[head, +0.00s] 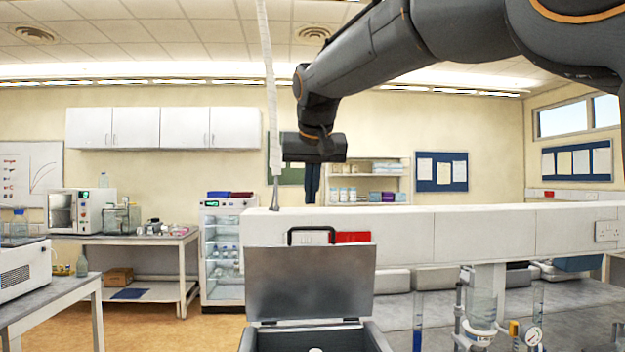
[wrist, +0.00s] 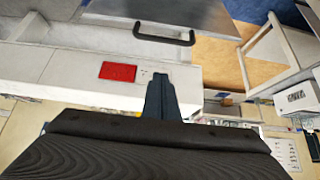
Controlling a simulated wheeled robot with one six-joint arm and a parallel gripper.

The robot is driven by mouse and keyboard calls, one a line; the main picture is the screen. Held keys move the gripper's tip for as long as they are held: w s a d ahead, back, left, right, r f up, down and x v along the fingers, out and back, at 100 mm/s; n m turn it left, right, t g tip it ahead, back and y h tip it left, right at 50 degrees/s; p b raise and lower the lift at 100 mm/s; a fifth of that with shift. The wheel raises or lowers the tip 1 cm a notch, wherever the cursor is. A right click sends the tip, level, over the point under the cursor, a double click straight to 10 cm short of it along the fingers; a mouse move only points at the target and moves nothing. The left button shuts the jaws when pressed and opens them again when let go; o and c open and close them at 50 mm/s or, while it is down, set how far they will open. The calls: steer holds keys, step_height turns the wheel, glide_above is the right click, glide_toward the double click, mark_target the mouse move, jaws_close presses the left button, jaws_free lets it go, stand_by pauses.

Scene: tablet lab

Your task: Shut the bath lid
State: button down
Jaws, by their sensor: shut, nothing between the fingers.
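The bath (head: 376,340) stands at the bottom centre of the head view, cut off by the picture's lower edge. Its grey metal lid (head: 310,282) stands raised, nearly upright, with a black bar handle (head: 314,231) at its top edge. My gripper (head: 311,198) points down above the lid and handle, shut and empty, and looks apart from them. In the wrist view, the shut fingers (wrist: 159,78) show at the centre. The lid (wrist: 190,12) and handle (wrist: 164,34) lie past the fingertips at the top of that view.
A long white bench-back ledge (head: 470,235) runs behind the lid, with a red patch (head: 353,237) near the handle. A thin pale pole (head: 270,90) rises left of my gripper. Glassware (head: 480,310) stands right of the bath. Floor shows at left.

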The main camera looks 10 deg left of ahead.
mark_target(311, 246)
step_height(311, 246, down, 4)
steer(key=p, duration=0.2)
steer(key=shift+w+f+p, duration=0.15)
steer(key=shift+f+p, duration=0.1)
steer(key=shift+p, duration=0.15)
steer(key=shift+s+d+f, duration=0.1)
steer(key=shift+s+f, duration=0.25)
steer(key=shift+s, duration=0.15)
steer(key=shift+s+f, duration=0.1)
steer(key=shift+f, duration=0.05)
